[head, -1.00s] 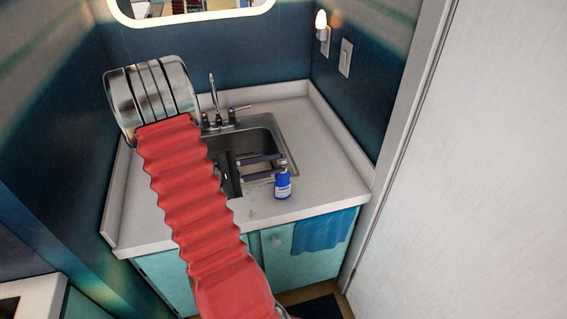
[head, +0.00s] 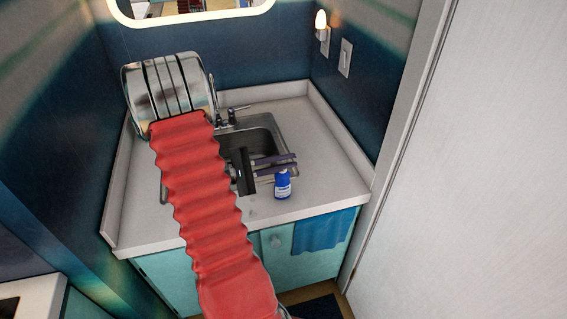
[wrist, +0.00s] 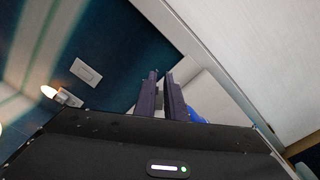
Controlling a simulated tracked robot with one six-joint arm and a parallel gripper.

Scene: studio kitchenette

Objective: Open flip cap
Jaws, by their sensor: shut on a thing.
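A small blue bottle (head: 283,187) with a white label stands upright on the counter, in front of the sink. Its top meets the lower finger in the head view, and the flip cap is hidden there. My gripper (head: 296,161) reaches in from the left with its two dark fingers closed in at the bottle's top. In the wrist view my gripper (wrist: 160,77) shows the fingers with only a narrow gap. A piece of the blue bottle (wrist: 196,116) shows just right of the right finger. What lies between the fingers cannot be made out.
The steel sink (head: 262,132) and faucet (head: 222,112) are behind the fingers. The white counter (head: 325,150) is clear right of the bottle. A blue towel (head: 318,230) hangs below the front edge. Walls bound the back and right.

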